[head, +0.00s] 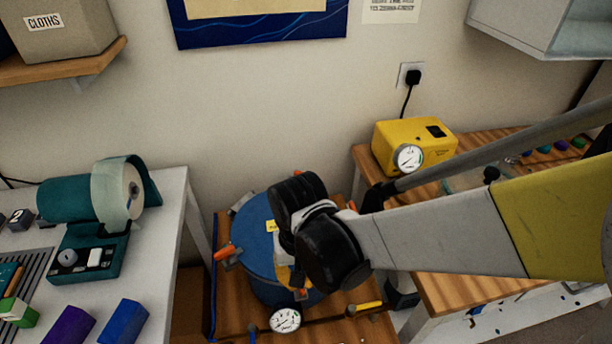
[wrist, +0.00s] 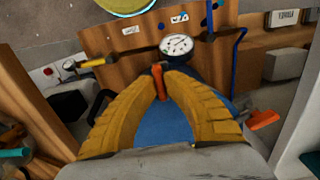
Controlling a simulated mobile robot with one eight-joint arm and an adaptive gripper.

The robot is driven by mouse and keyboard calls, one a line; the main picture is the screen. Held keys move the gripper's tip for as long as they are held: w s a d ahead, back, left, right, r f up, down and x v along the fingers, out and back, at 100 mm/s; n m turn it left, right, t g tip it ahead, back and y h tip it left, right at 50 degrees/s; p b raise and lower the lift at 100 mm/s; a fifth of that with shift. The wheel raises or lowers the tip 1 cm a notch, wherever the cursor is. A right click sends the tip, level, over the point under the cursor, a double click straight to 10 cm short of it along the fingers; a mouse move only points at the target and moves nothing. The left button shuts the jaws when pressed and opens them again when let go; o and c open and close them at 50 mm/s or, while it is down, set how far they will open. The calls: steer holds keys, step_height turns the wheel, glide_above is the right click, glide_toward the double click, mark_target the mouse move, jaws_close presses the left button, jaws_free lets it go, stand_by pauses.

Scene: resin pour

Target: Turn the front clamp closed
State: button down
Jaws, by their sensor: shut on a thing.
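The blue pressure pot (head: 262,262) stands on a wooden bench, largely covered by my arm in the head view. My gripper (wrist: 161,80) has its two yellow fingers closed around the orange handle of the front clamp (wrist: 158,85) at the pot's near rim. In the head view the front clamp (head: 300,294) shows only in part below my wrist. Its exact turn angle is hard to tell. The pot's blue lid (wrist: 165,125) shows between the fingers. Another orange clamp (head: 228,252) sits at the pot's left, sticking outward; it shows at right in the wrist view (wrist: 262,120).
A pressure gauge (head: 285,320) stands just in front of the pot, beside a yellow-handled valve (head: 365,308). A yellow pump (head: 412,145) sits on the bench behind right. A teal machine (head: 95,205) is on the white table at left.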

steer(key=c, duration=1.5)
jaws_free()
steer(key=shift+r, duration=0.1)
step_height(320, 180, up, 12)
steer(key=d+r+m+t, duration=0.2)
steer(key=d+t, duration=0.5)
steer(key=d, duration=1.4)
steer(key=shift+w+d+r+m, duration=0.15)
steer(key=shift+w+d+m, duration=0.15)
steer(key=shift+w+d, duration=0.1)
